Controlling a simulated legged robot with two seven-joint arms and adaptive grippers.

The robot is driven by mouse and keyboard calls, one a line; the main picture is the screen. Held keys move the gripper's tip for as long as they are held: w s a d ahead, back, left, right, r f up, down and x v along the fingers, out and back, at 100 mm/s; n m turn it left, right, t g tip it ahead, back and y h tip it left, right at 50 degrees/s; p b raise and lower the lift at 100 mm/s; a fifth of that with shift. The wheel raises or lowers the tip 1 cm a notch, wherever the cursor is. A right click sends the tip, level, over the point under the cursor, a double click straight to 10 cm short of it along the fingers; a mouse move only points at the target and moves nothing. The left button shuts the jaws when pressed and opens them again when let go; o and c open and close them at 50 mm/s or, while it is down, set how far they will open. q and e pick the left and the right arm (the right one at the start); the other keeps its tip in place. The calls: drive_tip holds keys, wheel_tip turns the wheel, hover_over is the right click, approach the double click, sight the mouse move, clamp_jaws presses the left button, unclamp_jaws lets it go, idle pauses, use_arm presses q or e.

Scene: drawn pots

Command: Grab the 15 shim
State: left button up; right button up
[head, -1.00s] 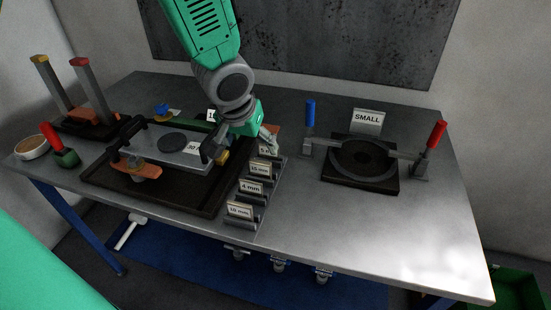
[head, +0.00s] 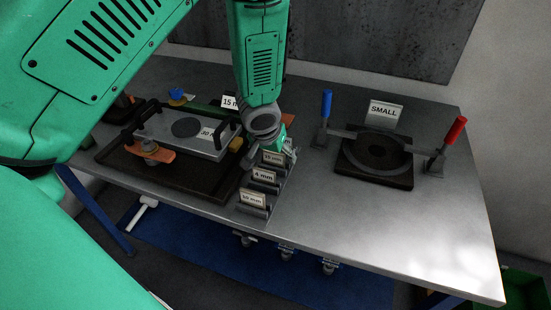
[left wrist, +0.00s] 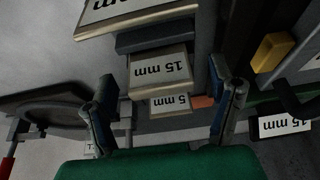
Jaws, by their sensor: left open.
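A rack (head: 272,190) of labelled shims stands right of the dark tray. Its 15 mm label (head: 272,158) lies just in front of my left gripper (head: 287,147), which hangs at the rack's far end. In the left wrist view, the 15 mm shim (left wrist: 160,70) shows upside down, between and beyond the open fingers of my left gripper (left wrist: 165,100). A smaller 5 mm label (left wrist: 171,103) shows below it. I see no contact with the shim. The fingertips are mostly hidden in the head view. My right gripper is not in view.
The rack also has 4 mm (head: 263,176) and 10 mm (head: 252,198) labels. Another 15 mm label (head: 230,102) stands behind the tray (head: 170,182), which holds a handled metal plate (head: 180,133). A clamp fixture (head: 375,165) marked SMALL stands right. The table's front right is clear.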

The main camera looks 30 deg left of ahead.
use_arm(q)
drive_tip(key=shift+w+a+f, duration=0.3)
drive_tip(key=shift+a+f, duration=0.05)
drive_tip(key=shift+f, duration=0.3)
drive_tip(key=shift+d+r, duration=0.1)
drive_tip(key=shift+s+d+r, duration=0.1)
drive_tip(key=shift+d, duration=0.25)
drive_tip(key=c, duration=1.4)
drive_tip(key=shift+d, duration=0.15)
drive_tip(key=c, duration=0.3)
drive_tip(key=shift+r, duration=0.2)
drive_tip(key=shift+c, duration=0.2)
drive_tip(key=r, duration=0.9)
drive_tip(key=shift+a, duration=0.2)
drive_tip(key=shift+d+r, duration=0.1)
drive_tip(key=shift+r, duration=0.25)
